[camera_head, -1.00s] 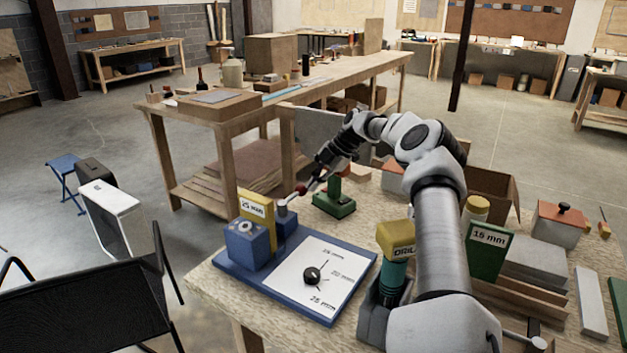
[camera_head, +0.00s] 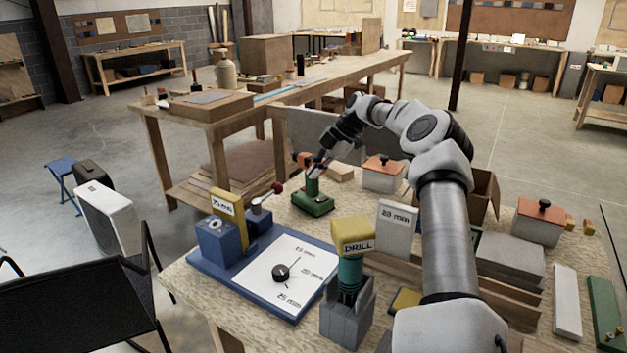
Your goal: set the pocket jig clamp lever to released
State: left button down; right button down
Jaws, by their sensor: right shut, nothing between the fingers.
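The pocket jig (camera_head: 214,243) is a blue block on a blue base at the front left of the workbench. Its clamp lever (camera_head: 266,196) is a thin rod with a dark red knob, rising to the right from a smaller blue block (camera_head: 258,222). My right gripper (camera_head: 315,168) is shut and empty, behind and to the right of the knob, apart from it. Its fingertips are above or near a green tool stand (camera_head: 312,203); whether they touch it I cannot tell. My left gripper is not in view.
A white dial panel (camera_head: 285,272) lies on the jig's base. A yellow-topped DRILL (camera_head: 352,235) stands in a grey holder to the right. A grey 20 mm block (camera_head: 397,228) and a red-lidded box (camera_head: 383,173) are near my right arm. A long bench (camera_head: 290,85) is behind.

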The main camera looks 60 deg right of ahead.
jog(key=r, duration=0.1)
jog(key=d+r, duration=0.1)
jog(key=r, duration=0.1)
jog(key=d+r, duration=0.1)
jog(key=r, duration=0.1)
jog(key=shift+s, duration=0.35)
